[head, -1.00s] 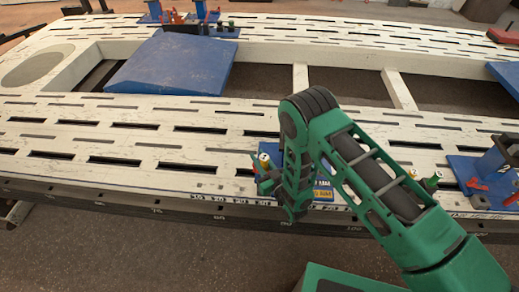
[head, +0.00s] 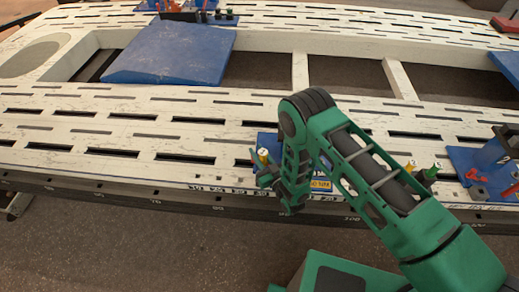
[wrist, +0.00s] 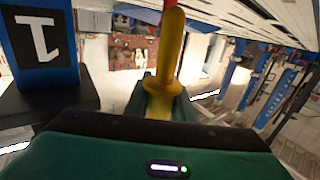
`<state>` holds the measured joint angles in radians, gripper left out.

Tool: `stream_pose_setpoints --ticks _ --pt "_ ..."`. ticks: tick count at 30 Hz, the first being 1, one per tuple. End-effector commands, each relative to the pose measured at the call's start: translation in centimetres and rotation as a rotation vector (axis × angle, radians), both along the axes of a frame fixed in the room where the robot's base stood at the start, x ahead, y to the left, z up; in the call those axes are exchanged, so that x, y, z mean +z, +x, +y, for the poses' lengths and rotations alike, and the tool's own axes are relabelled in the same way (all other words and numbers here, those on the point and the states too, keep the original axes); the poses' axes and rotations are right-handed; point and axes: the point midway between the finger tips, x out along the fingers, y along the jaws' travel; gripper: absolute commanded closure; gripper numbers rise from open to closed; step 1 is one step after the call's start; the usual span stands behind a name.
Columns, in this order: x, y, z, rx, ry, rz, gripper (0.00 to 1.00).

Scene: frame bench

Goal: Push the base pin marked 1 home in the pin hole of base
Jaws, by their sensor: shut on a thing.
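My gripper (head: 266,178) is at the front edge of the bench, partly hidden by my own arm. In the wrist view my gripper (wrist: 165,92) is shut on a yellow pin (wrist: 172,55) with a round collar; a red part shows at its far end. The yellow pin (head: 263,156) also shows in the head view, in front of the blue base (head: 266,140). A black plate with a white 1 (wrist: 38,38) is on a blue block left of the pin in the wrist view. I cannot see the pin hole or whether the pin touches it.
The slotted white bench (head: 100,130) fills the middle, with a blue sloped panel (head: 170,55) on it. A yellow pin (head: 410,165) and a green pin (head: 432,170) stand right of my arm. A blue fixture (head: 478,165) is at the right.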

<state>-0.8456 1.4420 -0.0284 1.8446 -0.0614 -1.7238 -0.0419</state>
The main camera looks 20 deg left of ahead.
Motion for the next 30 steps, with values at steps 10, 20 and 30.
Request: stream_pose_setpoints --ticks 10,20,30 --pt "-2.2 0.2 -0.3 -0.004 0.001 -0.001 1.00" --pt "-2.6 0.2 -0.3 -0.004 0.001 -0.001 1.00" --pt "-2.6 0.2 -0.3 -0.004 0.001 -0.001 1.00"
